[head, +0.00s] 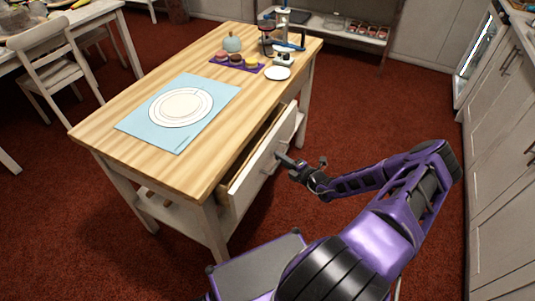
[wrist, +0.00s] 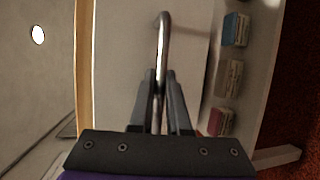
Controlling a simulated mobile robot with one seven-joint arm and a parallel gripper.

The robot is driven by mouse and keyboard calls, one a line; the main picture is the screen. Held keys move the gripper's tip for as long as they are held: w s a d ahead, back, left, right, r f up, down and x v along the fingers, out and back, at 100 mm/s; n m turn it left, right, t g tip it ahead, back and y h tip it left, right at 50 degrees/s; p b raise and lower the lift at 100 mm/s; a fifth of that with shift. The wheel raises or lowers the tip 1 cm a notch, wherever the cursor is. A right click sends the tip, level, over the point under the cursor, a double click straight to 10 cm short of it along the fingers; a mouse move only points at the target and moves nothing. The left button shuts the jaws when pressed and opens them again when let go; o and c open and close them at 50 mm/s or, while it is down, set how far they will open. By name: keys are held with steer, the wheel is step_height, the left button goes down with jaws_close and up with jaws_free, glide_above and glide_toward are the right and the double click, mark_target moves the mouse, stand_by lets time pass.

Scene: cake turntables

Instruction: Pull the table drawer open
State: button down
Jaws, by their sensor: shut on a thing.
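The wooden-topped table (head: 110,135) has a white drawer (head: 262,150) in its right side. The drawer stands partly open, with its front away from the table and a gap visible behind it. Its white front also fills the middle of the wrist view (wrist: 120,50). A metal bar handle (wrist: 163,35) is on that front. My gripper (head: 283,160) is at the drawer front in the head view. In the wrist view its two fingers (wrist: 160,78) are closed on the handle, one on each side. The fingers partly hide the handle's lower part.
White cabinets (head: 500,140) stand at the right. Red carpet between is mostly clear around my arm.

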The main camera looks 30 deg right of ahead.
steer(key=s+d+b, duration=0.3)
steer(key=s+d, duration=1)
steer(key=s, duration=0.4)
steer(key=shift+s+d, duration=0.2)
steer(key=shift+d, duration=0.1)
steer(key=c, duration=0.9)
jaws_free()
steer(key=v, duration=1.7)
steer(key=shift+s+d, duration=0.1)
steer(key=shift+s, duration=0.1)
